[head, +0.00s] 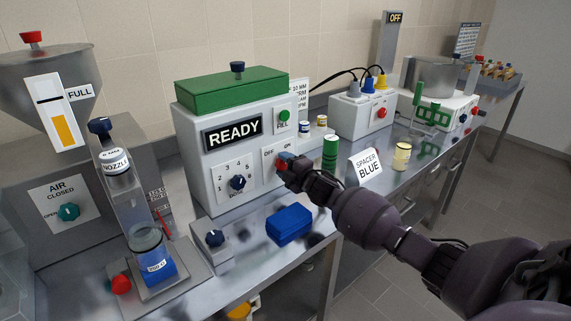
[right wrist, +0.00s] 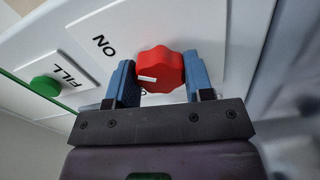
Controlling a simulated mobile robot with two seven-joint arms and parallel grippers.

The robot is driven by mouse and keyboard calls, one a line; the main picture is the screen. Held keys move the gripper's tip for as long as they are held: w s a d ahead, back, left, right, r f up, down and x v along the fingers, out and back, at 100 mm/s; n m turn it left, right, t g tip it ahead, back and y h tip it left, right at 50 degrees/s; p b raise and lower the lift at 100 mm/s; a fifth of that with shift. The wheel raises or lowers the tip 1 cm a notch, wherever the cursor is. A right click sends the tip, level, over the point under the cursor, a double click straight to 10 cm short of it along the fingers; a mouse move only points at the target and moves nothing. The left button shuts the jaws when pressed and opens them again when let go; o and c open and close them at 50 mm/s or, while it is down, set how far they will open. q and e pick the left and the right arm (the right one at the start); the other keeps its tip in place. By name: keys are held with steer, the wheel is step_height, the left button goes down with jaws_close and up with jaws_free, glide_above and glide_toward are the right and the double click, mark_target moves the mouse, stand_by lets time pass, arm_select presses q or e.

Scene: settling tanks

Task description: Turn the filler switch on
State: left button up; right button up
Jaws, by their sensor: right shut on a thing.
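The filler machine (head: 203,152) is a white box with a green lid and a lit READY display. Its switch is a red knob (right wrist: 166,68) on a panel lettered OFF and ON. In the right wrist view, ON is clear and the other label is mostly hidden by the gripper. My left gripper is out of view.
A green FILL button (head: 284,114) and a dose dial (head: 238,183) are close by. A blue box (head: 289,224) lies on the bench below my right gripper. A green cylinder (head: 330,153) and a SPACER BLUE sign (head: 368,168) stand to the right.

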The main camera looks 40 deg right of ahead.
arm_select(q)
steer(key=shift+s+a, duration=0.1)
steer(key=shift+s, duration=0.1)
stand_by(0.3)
arm_select(e)
steer(key=o, duration=0.9)
steer(key=shift+s, duration=0.5)
arm_select(q)
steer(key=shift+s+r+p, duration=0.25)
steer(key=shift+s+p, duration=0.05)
steer(key=shift+p, duration=0.3)
arm_select(e)
steer(key=s, duration=1)
steer(key=shift+d, duration=0.4)
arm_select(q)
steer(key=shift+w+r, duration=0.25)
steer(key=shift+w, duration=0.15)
arm_select(e)
steer(key=shift+w, duration=0.1)
